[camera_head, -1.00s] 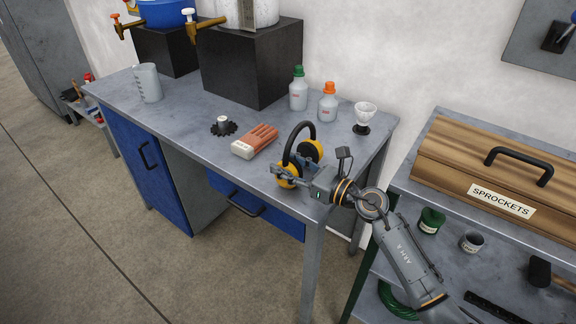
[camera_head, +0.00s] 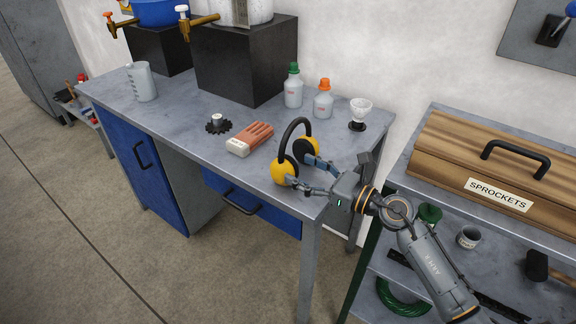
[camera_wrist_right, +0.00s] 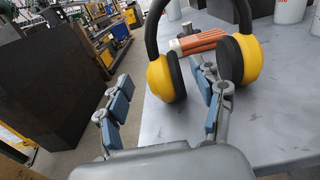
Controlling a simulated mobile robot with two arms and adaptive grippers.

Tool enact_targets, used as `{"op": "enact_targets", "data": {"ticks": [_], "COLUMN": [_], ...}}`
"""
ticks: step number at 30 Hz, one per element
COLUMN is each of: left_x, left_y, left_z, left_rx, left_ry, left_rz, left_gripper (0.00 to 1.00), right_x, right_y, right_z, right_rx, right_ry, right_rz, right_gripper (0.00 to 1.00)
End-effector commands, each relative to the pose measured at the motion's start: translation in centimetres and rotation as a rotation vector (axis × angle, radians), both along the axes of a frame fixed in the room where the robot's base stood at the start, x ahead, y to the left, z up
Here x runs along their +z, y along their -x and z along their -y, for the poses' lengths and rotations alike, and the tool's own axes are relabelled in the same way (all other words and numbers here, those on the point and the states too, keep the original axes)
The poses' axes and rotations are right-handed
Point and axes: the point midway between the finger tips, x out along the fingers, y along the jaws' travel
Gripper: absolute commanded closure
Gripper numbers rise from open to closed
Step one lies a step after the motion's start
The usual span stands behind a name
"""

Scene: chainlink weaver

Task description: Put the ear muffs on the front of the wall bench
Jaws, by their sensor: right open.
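The ear muffs (camera_head: 284,168), with yellow cups and a black headband, stand upright on the front right part of the grey-topped bench (camera_head: 200,128) against the wall. My right gripper (camera_head: 303,172) is open beside them, on their right side in the head view. Its fingers point at the cups. In the right wrist view, the left cup of the ear muffs (camera_wrist_right: 160,78) shows between the two spread fingers. The right finger overlaps the other cup. I cannot tell whether a finger touches a cup. My left gripper is not in view.
Two bottles (camera_head: 293,88) and a white cup-shaped item (camera_head: 359,113) stand behind. A wooden sprockets box (camera_head: 480,160) sits on the right bench. The bench's front left top is clear.

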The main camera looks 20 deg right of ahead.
Motion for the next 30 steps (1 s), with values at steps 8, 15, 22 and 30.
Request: {"op": "enact_targets", "data": {"ticks": [8,15,22,30], "left_x": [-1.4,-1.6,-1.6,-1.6], "left_y": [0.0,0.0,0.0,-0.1], "left_z": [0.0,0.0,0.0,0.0], "left_rx": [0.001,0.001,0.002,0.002], "left_ry": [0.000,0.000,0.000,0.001], "left_rz": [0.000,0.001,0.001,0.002], "left_gripper": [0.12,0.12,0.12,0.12], "right_x": [-0.3,0.0,0.1,0.0], "right_y": [4.0,5.0,4.9,4.9], "right_z": [3.1,3.8,3.8,3.8], "right_rx": [0.001,0.001,0.001,0.001], "right_ry": [0.000,-0.001,-0.001,-0.001], "right_rz": [-0.001,0.000,0.000,0.000], "right_gripper": [0.33,0.33,0.33,0.33]}}
